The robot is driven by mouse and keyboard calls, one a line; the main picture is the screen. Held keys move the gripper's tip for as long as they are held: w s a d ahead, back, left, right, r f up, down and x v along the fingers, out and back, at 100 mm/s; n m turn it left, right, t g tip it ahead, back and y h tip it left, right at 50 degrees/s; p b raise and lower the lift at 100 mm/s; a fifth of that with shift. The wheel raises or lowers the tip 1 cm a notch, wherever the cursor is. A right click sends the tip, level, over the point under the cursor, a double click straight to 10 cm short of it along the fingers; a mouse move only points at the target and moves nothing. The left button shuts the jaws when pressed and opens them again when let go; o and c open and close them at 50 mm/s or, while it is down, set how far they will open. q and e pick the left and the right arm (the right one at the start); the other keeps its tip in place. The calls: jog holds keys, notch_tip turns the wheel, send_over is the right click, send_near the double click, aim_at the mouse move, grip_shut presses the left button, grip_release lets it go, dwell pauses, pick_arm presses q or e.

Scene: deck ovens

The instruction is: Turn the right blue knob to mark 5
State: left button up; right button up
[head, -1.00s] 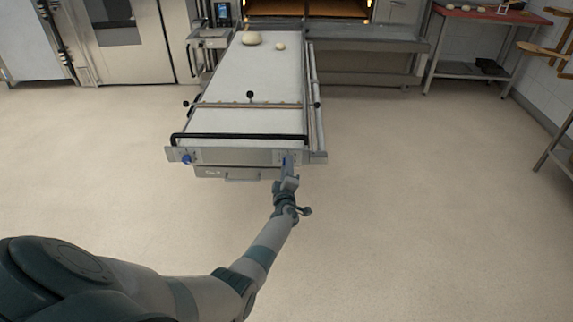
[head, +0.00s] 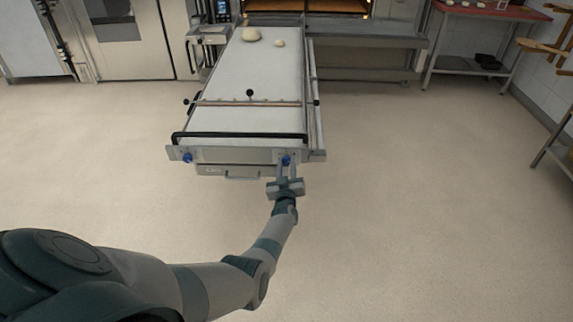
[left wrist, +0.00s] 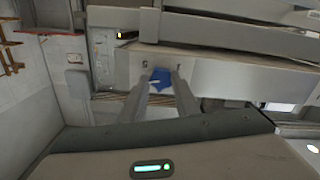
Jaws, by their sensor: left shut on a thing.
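The right blue knob (head: 286,159) is on the front panel of the loader table (head: 232,155), near its right end. In the left wrist view the same blue knob (left wrist: 160,77) sits between the two fingers. My left gripper (head: 287,165) is at the panel, shut on this knob, with one finger on each side. The left blue knob (head: 187,157) is at the other end of the panel. My right gripper is not in view.
Two dough pieces lie at the far end of the belt, a large one (head: 251,34) and a small one (head: 280,44). A black bar (head: 240,136) runs across the near end. A red-topped table (head: 490,11) stands at the back right. The floor around the loader is clear.

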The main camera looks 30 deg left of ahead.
pick_arm(q)
jog(key=m, duration=0.3)
jog(key=shift+d+f+m, duration=0.1)
jog(key=shift+m, duration=0.2)
jog(key=m, duration=0.5)
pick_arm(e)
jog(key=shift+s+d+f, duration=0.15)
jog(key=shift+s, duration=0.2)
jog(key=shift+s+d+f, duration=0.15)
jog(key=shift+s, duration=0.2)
pick_arm(q)
jog(key=o, duration=1)
jog(key=shift+o, duration=0.2)
jog(key=shift+s+p, duration=0.15)
jog(key=shift+p, duration=0.15)
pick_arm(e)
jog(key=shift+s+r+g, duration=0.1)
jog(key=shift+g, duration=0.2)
